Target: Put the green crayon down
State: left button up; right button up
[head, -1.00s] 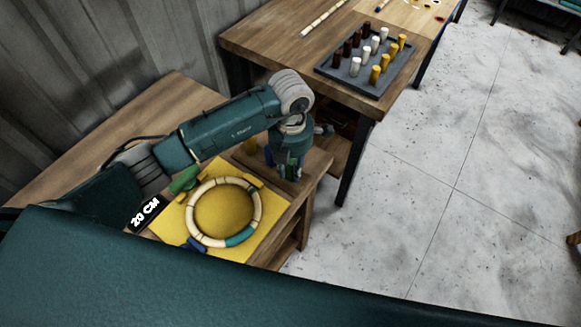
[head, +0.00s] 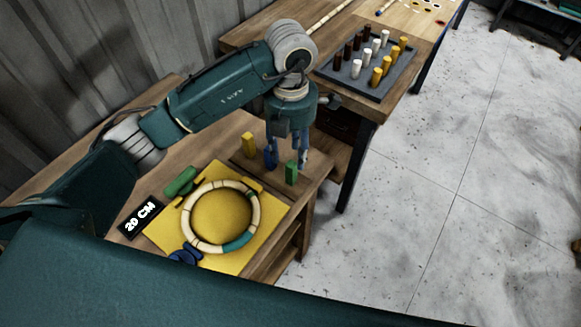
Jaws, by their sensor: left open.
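The green crayon (head: 291,174) stands upright at the right end of a short row on the wooden table, near its right edge. A blue crayon (head: 270,159) and a yellow crayon (head: 249,145) stand in the same row to its left. My left gripper (head: 288,157) is open, pointing down just above and behind the green crayon, with its fingers apart. Its fingers partly overlap the blue crayon in the picture. My right gripper is not in view.
A banded rattan ring (head: 252,222) lies on a yellow board (head: 235,262), with green and blue blocks around it. Another table behind carries a dark tray (head: 377,91) of several pegs.

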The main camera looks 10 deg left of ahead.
pick_arm(q)
jog(key=shift+r, duration=1.65)
jog(key=shift+s, duration=0.1)
